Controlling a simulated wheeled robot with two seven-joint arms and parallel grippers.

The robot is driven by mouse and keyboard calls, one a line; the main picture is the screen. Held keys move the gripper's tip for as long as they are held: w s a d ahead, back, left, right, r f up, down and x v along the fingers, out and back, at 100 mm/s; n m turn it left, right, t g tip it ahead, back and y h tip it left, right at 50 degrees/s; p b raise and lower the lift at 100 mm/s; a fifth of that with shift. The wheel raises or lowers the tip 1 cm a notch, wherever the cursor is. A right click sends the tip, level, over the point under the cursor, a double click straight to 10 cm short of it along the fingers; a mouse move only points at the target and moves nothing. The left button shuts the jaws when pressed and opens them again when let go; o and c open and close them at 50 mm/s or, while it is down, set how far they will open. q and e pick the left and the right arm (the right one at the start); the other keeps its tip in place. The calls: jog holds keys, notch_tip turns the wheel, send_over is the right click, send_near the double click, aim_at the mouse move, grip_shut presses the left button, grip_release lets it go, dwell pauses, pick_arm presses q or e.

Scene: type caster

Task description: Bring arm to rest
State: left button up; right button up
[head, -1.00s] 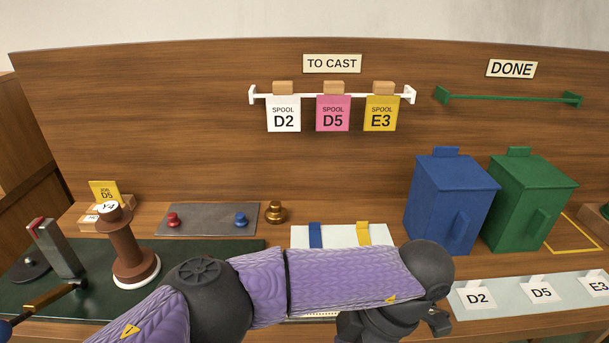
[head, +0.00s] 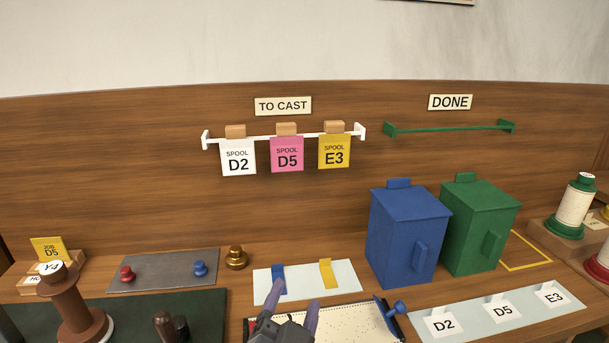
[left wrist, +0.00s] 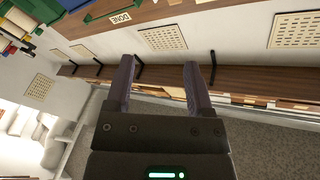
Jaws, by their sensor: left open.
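My left gripper (head: 289,317) shows at the bottom middle of the head view, with its purple fingers apart and nothing between them. It is in front of a white sheet with a dotted pattern (head: 350,328), near a blue-knobbed bar (head: 391,312). In the left wrist view the same gripper (left wrist: 158,75) has its two fingers spread, with the wall and a brown ledge behind. The rest of my left arm is out of the head view. My right gripper does not show.
Blue bin (head: 405,235) and green bin (head: 482,225) stand at the back right. A brown spool (head: 72,308) stands at left on a dark mat (head: 205,308). Labelled strip (head: 480,325) lies at right. Spool tags (head: 287,155) hang on a white rail. The green rail (head: 450,128) is empty.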

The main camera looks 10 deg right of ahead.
pick_arm(q)
jog(key=s+a+f+n+g+y, duration=0.3)
jog(key=a+f+n+g, duration=0.1)
jog(key=a+f, duration=0.25)
jog(key=s+a+f+n+g+y, duration=0.35)
jog(key=a+f, duration=0.25)
jog(key=f, duration=0.2)
jog(key=s+a+f+n+g, duration=0.1)
jog(key=s+a+f+g, duration=0.2)
jog(key=s, duration=0.4)
jog(key=s+a+f+n+g, duration=0.1)
jog(key=s+a+f+g, duration=0.2)
jog(key=s, duration=0.4)
jog(key=s+f+g+y, duration=0.1)
jog(key=s+f+g, duration=0.2)
jog(key=f, duration=1.5)
jog(key=s+a+f, duration=0.3)
jog(key=s+f, duration=0.6)
jog(key=s, duration=0.4)
jog(key=shift+s+a+f+m+g, duration=0.15)
jog(key=shift+s+f+m+g, duration=0.1)
jog(key=shift+f+m+g, duration=0.15)
